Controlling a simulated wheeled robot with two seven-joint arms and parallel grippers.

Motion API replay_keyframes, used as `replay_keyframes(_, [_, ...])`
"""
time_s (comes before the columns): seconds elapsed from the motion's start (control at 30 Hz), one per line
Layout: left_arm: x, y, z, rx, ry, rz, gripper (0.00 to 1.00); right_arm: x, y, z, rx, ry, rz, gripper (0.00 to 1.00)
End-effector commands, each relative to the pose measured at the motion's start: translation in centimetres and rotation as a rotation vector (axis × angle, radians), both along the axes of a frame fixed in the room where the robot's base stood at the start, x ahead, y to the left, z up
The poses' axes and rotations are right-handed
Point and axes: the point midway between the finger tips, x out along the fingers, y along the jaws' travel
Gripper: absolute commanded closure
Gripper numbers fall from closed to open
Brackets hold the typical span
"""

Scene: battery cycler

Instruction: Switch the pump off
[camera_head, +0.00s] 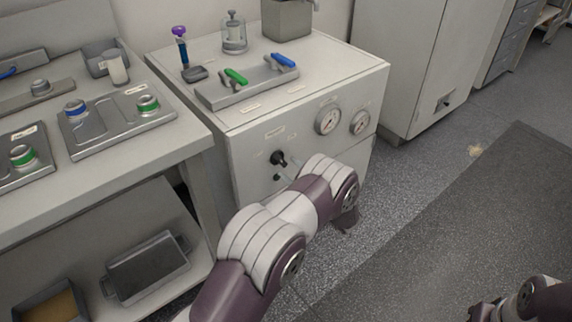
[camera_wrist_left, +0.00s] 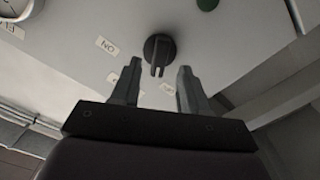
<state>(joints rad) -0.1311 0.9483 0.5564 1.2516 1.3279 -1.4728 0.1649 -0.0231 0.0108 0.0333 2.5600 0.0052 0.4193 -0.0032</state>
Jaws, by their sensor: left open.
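A black rotary knob (camera_head: 278,157) is on the front panel of the grey cabinet (camera_head: 245,160), with small labels around it. In the left wrist view the knob (camera_wrist_left: 158,50) lies just beyond the fingertips, its grip bar pointing down the picture between them. One label beside it reads ON, upside down. My left gripper (camera_wrist_left: 160,68) is open and empty, with one finger on each side of the bar's line; contact is not visible. In the head view my left arm hides most of that gripper. Part of my right arm's end (camera_head: 500,308) shows at the lower right; its jaws are unclear.
Two gauges (camera_head: 328,120) (camera_head: 360,122) sit right of the knob. A tray with green (camera_head: 236,76) and blue (camera_head: 283,59) handles and a glass jar (camera_head: 234,35) stand on the cabinet. A bench (camera_head: 180,150) is at the left. Floor is open at the right.

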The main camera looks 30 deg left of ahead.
Motion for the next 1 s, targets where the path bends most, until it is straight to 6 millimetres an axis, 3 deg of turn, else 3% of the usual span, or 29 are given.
replay_keyframes(0.2, [-2.2, -5.7, 0.2, 0.000, 0.000, -0.006, 0.55, 0.0, 0.0, 1.1, 0.000, 0.000, 0.000, 0.57])
replay_keyframes(0.4, [-3.5, -8.6, 0.1, 0.000, 0.000, -0.001, 0.55, 0.0, 0.0, 1.3, 0.000, 0.000, 0.000, 0.57])
replay_keyframes(1.0, [-3.6, -9.1, -0.4, -0.018, 0.016, -0.008, 0.55, 0.0, 0.0, 1.3, 0.000, 0.000, 0.000, 0.57])
